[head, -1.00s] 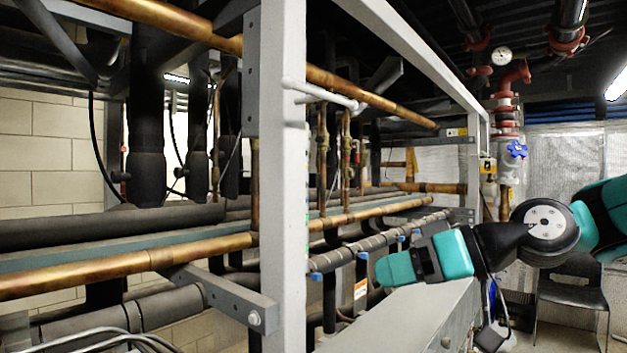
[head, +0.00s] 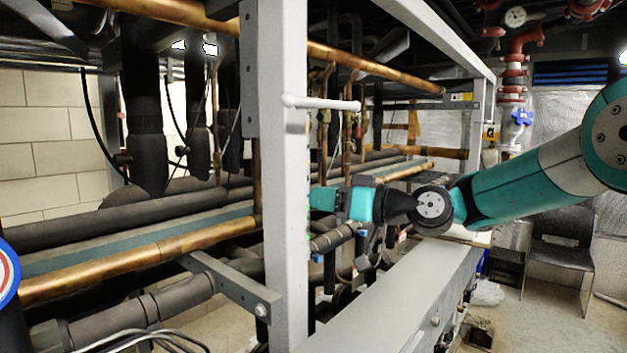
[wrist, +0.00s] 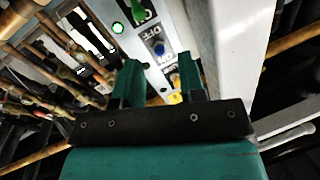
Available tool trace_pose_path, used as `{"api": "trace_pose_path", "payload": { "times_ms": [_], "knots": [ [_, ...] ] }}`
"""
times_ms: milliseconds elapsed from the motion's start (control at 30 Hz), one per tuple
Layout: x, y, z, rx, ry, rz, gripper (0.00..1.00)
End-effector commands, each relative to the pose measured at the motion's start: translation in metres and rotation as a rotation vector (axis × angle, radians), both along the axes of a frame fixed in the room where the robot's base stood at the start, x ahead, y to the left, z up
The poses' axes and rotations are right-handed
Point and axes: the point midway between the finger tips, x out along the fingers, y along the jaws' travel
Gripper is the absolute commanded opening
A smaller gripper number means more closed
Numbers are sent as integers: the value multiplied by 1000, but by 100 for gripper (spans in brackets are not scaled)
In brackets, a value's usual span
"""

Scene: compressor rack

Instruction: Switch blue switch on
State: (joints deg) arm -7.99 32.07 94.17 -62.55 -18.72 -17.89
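The blue switch (wrist: 158,47) is on a light panel (wrist: 151,70) in the wrist view, between OFF and ON lettering. My gripper (wrist: 157,60) has its two teal fingers apart, one on each side of the panel strip in the picture, with nothing between them. The blue switch appears just beyond the fingertips; I cannot tell whether they touch the panel. In the head view my gripper (head: 322,199) points left at the grey upright post (head: 285,200), and the panel face is hidden.
A green knob (wrist: 137,12) and lit green lamp (wrist: 117,28) are farther along the panel. A yellow part (wrist: 176,97) is nearer my gripper. A white bar (head: 320,103) juts from the post above my gripper. Copper pipes (head: 150,255) run behind the post.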

Motion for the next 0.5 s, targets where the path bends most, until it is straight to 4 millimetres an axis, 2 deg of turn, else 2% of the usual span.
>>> {"api": "trace_pose_path", "payload": {
  "times_ms": [100,200,500],
  "knots": [
    [7,15,3,-1,2,2,37],
    [10,21,1,-1,0,0,37],
    [11,24,-1,0,0,-1,37]
  ]
}}
